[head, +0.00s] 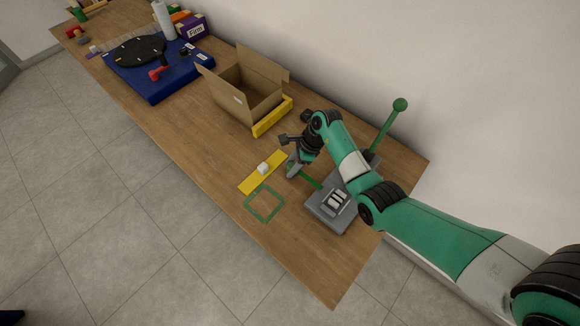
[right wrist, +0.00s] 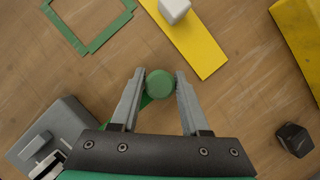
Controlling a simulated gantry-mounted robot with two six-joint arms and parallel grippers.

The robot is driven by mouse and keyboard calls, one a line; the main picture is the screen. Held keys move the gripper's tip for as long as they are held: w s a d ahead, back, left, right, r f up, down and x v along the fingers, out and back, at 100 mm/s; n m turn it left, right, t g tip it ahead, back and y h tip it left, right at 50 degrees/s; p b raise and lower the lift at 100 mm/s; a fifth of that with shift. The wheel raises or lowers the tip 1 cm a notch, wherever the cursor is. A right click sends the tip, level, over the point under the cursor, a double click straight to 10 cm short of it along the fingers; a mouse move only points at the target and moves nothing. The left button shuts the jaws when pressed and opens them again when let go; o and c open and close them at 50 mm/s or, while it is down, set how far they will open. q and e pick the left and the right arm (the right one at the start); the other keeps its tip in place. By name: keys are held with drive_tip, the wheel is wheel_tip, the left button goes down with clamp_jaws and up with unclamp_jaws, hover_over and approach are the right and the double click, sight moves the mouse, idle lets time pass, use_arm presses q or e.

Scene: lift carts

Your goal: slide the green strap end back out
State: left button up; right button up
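The green strap end (right wrist: 159,83) shows in the right wrist view as a round green knob between my fingertips. A green strip runs from it down-left towards the grey base. In the head view the green strap (head: 308,179) reaches from the grey base (head: 322,218) to my right gripper (head: 291,168). My right gripper also shows in the right wrist view (right wrist: 160,78); its two fingers lie against the knob's two sides and look shut on it. A light slotted part (head: 336,202) sits on the base. My left gripper is not in view.
A green lever with a ball top (head: 400,104) stands behind the base. A yellow strip (head: 250,185) with a white block (head: 263,168) lies left of the gripper, above a green square outline (head: 265,204). An open cardboard box (head: 240,104) and a blue board (head: 155,86) are farther back.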

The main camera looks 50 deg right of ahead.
drive_tip(key=o, duration=0.3)
drive_tip(key=p+v, duration=0.4)
drive_tip(key=v, duration=0.7)
drive_tip(key=shift+s+r, duration=0.1)
drive_tip(key=shift+r, duration=0.2)
